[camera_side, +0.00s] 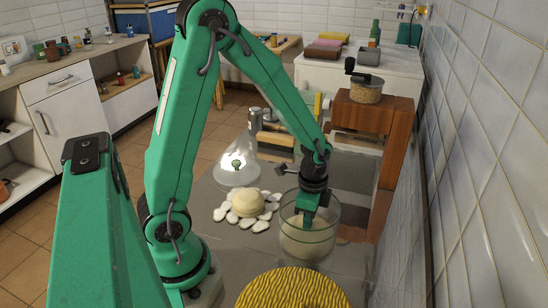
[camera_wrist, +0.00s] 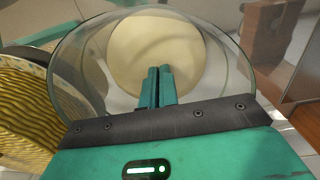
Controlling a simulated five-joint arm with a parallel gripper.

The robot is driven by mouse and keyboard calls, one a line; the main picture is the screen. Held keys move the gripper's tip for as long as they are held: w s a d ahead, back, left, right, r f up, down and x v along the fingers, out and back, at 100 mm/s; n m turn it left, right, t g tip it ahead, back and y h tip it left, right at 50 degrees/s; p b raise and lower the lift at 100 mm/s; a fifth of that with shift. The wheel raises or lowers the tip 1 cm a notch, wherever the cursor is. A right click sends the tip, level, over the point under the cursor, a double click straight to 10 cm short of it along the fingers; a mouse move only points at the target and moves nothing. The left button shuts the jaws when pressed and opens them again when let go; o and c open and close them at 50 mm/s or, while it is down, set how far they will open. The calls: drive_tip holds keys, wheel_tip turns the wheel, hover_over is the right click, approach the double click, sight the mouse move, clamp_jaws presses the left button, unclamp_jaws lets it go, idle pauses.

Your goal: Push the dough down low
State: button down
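The pale dough (camera_side: 305,243) lies in the bottom of a clear round glass bowl (camera_side: 338,218). In the wrist view the dough (camera_wrist: 125,45) is a smooth, cream-coloured round, and the bowl's rim (camera_wrist: 70,45) circles it. My gripper (camera_side: 307,222) points down inside the bowl, above or at the dough. In the wrist view its two fingers (camera_wrist: 157,75) are together with nothing visible between them. The fingertips overlap the dough's near part in that view; I cannot tell whether they touch it.
A pale round loaf-like thing (camera_side: 248,203) sits among white stones left of the bowl, with a glass dome (camera_side: 236,175) behind. A yellow wavy-patterned round thing (camera_side: 292,290) is in front. A wooden stand (camera_side: 398,140) and tiled wall (camera_side: 480,150) stand to the right.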

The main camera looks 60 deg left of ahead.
drive_tip(key=shift+s+d+f, duration=0.1)
drive_tip(key=shift+f, duration=0.1)
wheel_tip(320, 180, up, 14)
drive_tip(key=a, duration=0.1)
drive_tip(key=shift+w+r, duration=0.2)
drive_tip(key=shift+w, duration=0.1)
idle(0.4)
drive_tip(key=shift+a, duration=0.1)
idle(0.4)
drive_tip(key=s+d+r+n+t, duration=0.2)
drive_tip(key=s+r+n+t, duration=0.3)
drive_tip(key=s+r+n, duration=0.2)
drive_tip(key=s+n, duration=0.2)
drive_tip(key=s, duration=0.1)
drive_tip(key=shift+d+t, duration=0.2)
drive_tip(key=shift+t, duration=0.2)
